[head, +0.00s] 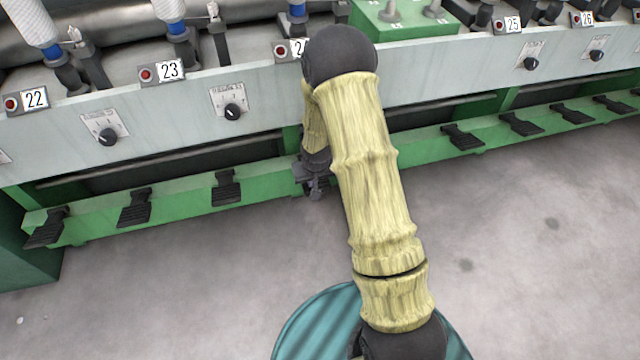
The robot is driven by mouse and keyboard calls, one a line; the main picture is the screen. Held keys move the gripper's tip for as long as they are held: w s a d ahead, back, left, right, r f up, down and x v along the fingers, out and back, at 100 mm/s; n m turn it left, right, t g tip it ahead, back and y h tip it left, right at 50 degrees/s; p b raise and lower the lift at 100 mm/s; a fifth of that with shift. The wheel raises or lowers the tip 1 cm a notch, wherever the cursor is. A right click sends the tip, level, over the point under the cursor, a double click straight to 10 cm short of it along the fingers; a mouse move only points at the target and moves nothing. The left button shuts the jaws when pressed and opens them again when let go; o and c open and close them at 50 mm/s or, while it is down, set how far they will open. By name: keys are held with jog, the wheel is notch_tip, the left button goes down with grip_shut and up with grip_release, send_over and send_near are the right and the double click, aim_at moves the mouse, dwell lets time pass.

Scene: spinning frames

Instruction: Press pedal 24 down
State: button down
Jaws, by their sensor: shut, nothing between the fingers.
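My gripper (315,190) is shut and empty, pointing down at the front of the green pedal rail (185,195). My arm in its yellowish cover comes up from the bottom and hides part of the machine. The plate starting with "2" (296,49), between 23 and 25, is partly covered by my arm, so its second digit is hidden. Below it, a dark part that may be a pedal shows beside and behind the gripper. I cannot tell whether the gripper touches it or whether it is pressed. A black pedal (226,188) sticks out to the left of the gripper.
More black pedals line the rail, at left (135,207) and at right (462,137). Plates 22 (34,99), 23 (170,71) and 25 (512,24) sit above the pale panel with black knobs (233,112). The grey floor (520,250) in front is clear.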

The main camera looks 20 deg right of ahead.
jog(key=shift+f, duration=0.4)
jog(key=s+r, duration=0.3)
jog(key=s, duration=0.4)
jog(key=shift+s+r, duration=0.25)
jog(key=shift+r, duration=0.05)
dwell(1.8)
